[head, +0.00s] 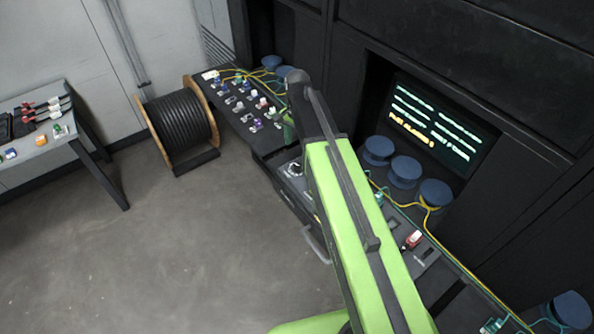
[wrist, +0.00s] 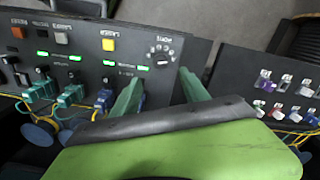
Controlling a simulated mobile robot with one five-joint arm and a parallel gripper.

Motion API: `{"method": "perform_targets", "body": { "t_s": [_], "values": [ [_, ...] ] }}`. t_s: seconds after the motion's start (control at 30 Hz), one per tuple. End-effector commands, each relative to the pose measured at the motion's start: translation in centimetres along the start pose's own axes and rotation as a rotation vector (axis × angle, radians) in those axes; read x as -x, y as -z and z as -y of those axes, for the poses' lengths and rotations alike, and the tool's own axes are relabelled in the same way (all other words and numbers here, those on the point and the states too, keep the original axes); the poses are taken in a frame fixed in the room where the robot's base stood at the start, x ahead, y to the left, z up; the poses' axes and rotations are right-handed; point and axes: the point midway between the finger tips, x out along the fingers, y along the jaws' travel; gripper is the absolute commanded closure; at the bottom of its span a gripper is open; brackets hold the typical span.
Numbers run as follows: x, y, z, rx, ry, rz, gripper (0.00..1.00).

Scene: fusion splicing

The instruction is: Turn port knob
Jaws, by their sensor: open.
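The port knob (wrist: 162,60) is a round black dial with a pale pointer, on the dark console panel under a "PORTS" label, with small markings around it. It also shows in the head view (head: 294,170), just left of my green arm. My gripper (wrist: 160,78) is open, with its two green fingers spread and nothing between them. In the wrist picture the knob appears just past the fingertips, between their lines. I cannot tell how far the fingers are above the panel. In the head view my arm hides most of the gripper.
A yellow button (wrist: 108,44), lit green indicators and teal plugs (wrist: 70,96) sit left of the knob. A connector panel (head: 245,100) lies beyond a gap. A cable reel (head: 181,120), a side table (head: 40,145) and a lit screen (head: 435,120) stand around. The floor at left is clear.

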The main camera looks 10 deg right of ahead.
Motion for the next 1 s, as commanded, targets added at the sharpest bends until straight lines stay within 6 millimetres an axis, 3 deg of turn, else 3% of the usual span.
{"method": "perform_targets", "body": {
  "t_s": [0.03,0.47,0.83,1.0],
  "values": [
    [-2.3,0.1,-0.1,-0.001,0.000,0.000,0.47],
    [-10.6,0.3,-0.3,-0.004,0.000,0.000,0.47],
    [-11.0,0.3,-0.3,-0.005,0.000,0.000,0.47],
    [-11.0,0.3,-0.3,-0.005,0.000,0.000,0.68]
  ]
}}
